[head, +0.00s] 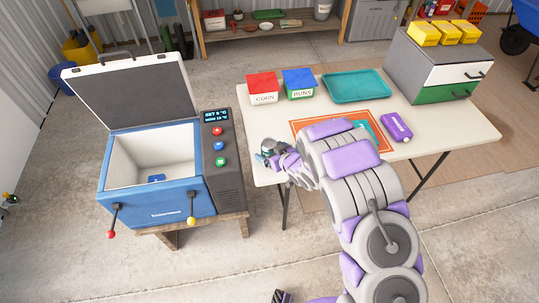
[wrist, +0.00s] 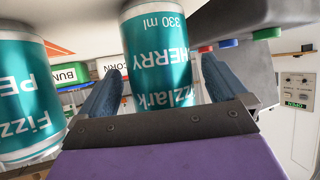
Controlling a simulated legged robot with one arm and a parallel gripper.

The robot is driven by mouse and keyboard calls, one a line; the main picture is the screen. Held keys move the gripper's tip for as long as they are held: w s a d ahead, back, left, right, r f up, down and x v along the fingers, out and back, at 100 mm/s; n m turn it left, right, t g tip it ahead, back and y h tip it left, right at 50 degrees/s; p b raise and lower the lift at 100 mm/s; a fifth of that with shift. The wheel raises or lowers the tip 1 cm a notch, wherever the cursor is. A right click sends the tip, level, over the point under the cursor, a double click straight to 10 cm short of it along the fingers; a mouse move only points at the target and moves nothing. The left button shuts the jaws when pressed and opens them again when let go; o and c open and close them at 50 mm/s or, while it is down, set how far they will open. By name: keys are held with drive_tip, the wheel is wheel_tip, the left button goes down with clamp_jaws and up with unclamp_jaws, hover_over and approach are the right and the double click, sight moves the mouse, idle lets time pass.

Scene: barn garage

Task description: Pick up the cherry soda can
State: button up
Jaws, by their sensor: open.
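The cherry soda can (wrist: 158,55) is teal with a silver rim and white "CHERRY 330 ml" lettering, which reads upside down in the wrist view. It stands between the two dark blue fingers of my gripper (wrist: 160,80), which are open; I cannot tell whether they touch it. A second teal can (wrist: 28,95), lettered "Fizz... PE...", is close on the left, outside the fingers. In the head view my gripper (head: 268,158) is at the table's left end, and my arm hides most of what is around it.
The white table (head: 455,130) carries corn (head: 262,88) and buns (head: 299,83) boxes, a teal tray (head: 356,86), an orange mat (head: 300,124), a purple item (head: 397,127) and a drawer unit (head: 430,68). An open blue cooler (head: 150,205) stands left, with a small blue object (head: 156,178) inside.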

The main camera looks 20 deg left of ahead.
drive_tip(key=shift+w+a+f, duration=0.3)
drive_tip(key=shift+a+f, duration=0.05)
drive_tip(key=shift+a, duration=0.15)
drive_tip(key=c, duration=1.3)
drive_tip(key=shift+r, duration=0.15)
